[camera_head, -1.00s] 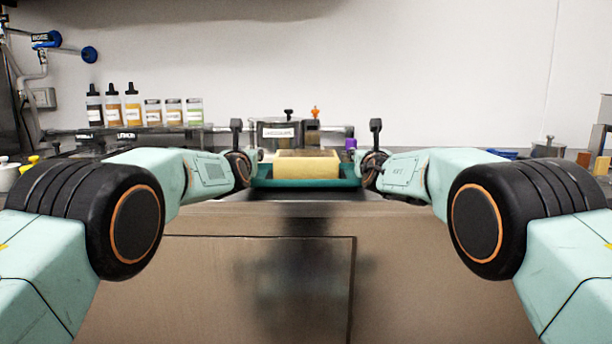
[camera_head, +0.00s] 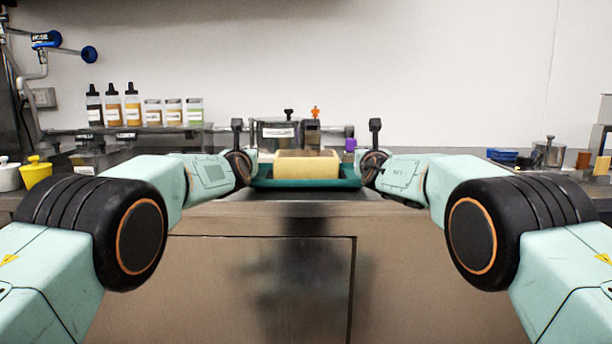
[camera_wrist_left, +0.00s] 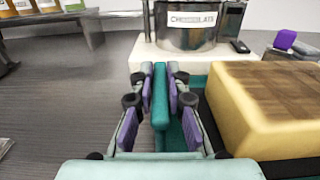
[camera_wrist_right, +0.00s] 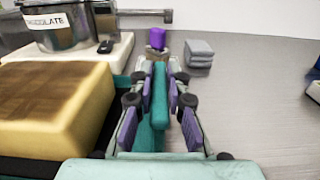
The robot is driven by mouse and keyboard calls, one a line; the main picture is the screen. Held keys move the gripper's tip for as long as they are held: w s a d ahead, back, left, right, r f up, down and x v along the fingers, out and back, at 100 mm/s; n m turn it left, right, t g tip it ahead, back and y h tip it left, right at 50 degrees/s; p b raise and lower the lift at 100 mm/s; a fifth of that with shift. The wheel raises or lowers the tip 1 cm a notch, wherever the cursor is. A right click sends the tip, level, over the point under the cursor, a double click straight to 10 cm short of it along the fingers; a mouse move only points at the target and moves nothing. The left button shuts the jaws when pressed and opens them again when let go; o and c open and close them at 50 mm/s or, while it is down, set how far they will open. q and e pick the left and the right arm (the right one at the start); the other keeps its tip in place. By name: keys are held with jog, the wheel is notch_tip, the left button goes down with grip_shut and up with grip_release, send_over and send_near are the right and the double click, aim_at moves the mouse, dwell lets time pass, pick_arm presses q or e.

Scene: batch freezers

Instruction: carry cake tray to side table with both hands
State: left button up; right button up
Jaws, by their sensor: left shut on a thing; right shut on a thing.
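The cake tray is a teal tray (camera_head: 305,184) with a raised rim at each side, on the counter area straight ahead in the head view. A yellow cake block (camera_head: 307,168) with a browned top lies in it. My left gripper (camera_wrist_left: 160,92) is shut on the tray's left rim, with purple pads on both sides of it. My right gripper (camera_wrist_right: 160,92) is shut on the right rim in the same way. The tray looks level. I cannot tell whether its underside touches the counter.
A pot labelled chocolate (camera_wrist_left: 190,28) on a pale base stands just behind the tray. A small purple object (camera_wrist_right: 157,38) and a grey stack (camera_wrist_right: 199,52) are at the back right. Bottles and jars (camera_head: 145,108) line a shelf at left. The cabinet front (camera_head: 255,270) is below.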

pick_arm(q)
grip_shut()
pick_arm(e)
grip_shut()
pick_arm(q)
jog(key=shift+r, duration=0.2)
pick_arm(e)
jog(key=shift+r, duration=0.2)
jog(key=shift+w, duration=0.1)
pick_arm(q)
jog(key=shift+w+r, duration=0.1)
pick_arm(e)
jog(key=shift+r, duration=0.1)
